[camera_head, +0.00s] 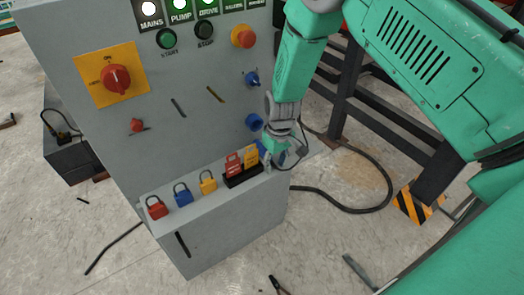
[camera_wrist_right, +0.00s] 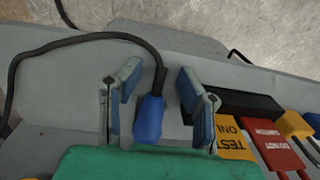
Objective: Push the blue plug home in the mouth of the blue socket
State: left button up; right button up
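The blue plug (camera_wrist_right: 149,119) lies on the ledge in the right wrist view, with a black cable leaving its far end. My right gripper (camera_wrist_right: 159,82) is open around it, one finger on each side, with gaps visible between the plug and the finger pads. In the head view my right gripper (camera_head: 270,152) is low over the right end of the panel's ledge and mostly hides the plug. The blue socket (camera_head: 254,122) is on the panel face, just above and left of the gripper. My left gripper is not in view.
The grey control panel (camera_head: 195,120) carries a red rotary switch (camera_head: 116,78) and a blue selector knob (camera_head: 252,79). Red, blue and yellow padlocks (camera_head: 182,194) and a black holder with tags (camera_head: 243,175) stand on the ledge beside the gripper. A black cable (camera_head: 350,209) loops on the floor.

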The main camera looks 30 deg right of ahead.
grip_shut()
